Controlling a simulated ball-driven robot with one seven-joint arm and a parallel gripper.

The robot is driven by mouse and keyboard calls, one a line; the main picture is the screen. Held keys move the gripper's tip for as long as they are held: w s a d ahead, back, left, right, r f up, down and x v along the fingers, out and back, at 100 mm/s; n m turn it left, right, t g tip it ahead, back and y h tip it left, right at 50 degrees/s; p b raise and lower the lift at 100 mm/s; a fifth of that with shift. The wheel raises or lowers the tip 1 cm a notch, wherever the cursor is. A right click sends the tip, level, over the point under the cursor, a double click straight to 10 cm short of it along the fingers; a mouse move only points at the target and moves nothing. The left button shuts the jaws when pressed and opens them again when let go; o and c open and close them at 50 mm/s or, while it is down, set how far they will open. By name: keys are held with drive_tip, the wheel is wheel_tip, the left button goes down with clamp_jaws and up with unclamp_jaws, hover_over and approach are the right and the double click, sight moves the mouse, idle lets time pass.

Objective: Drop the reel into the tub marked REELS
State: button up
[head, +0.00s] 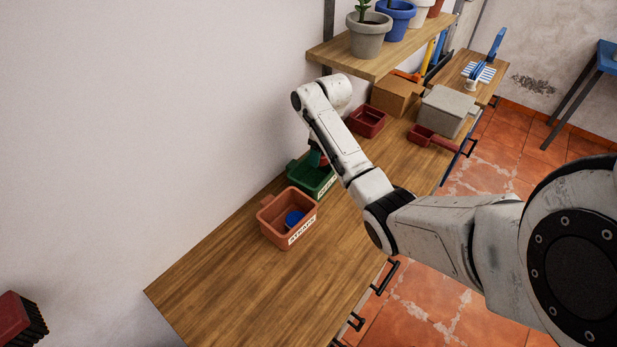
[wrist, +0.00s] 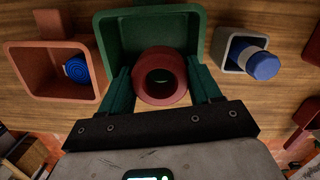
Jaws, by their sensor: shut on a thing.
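The reel (wrist: 176,60) is a dark red ring with a hole through its middle. My gripper (wrist: 163,84) has green fingers, shut on the reel from both sides. In the wrist view the reel appears over the opening of the green tub (wrist: 110,24), overlapping its near edge; its exact height cannot be told. In the head view my gripper (head: 318,160) is at the green tub (head: 299,178), and my arm hides the reel. The green tub's white label (head: 327,187) is partly covered and seems to begin "REEL".
An orange tub (head: 269,219) marked STRAPS, holding a blue roll (head: 294,218), stands beside the green one. In the wrist view a grey tub (wrist: 226,57) with a blue item (wrist: 256,62) is on the other side. Bare bench (head: 235,275) lies in front.

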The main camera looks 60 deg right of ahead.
wheel_tip(320, 180, down, 4)
drive_tip(key=shift+f+b, duration=0.15)
drive_tip(key=shift+b, duration=1)
drive_tip(key=o, duration=1.1)
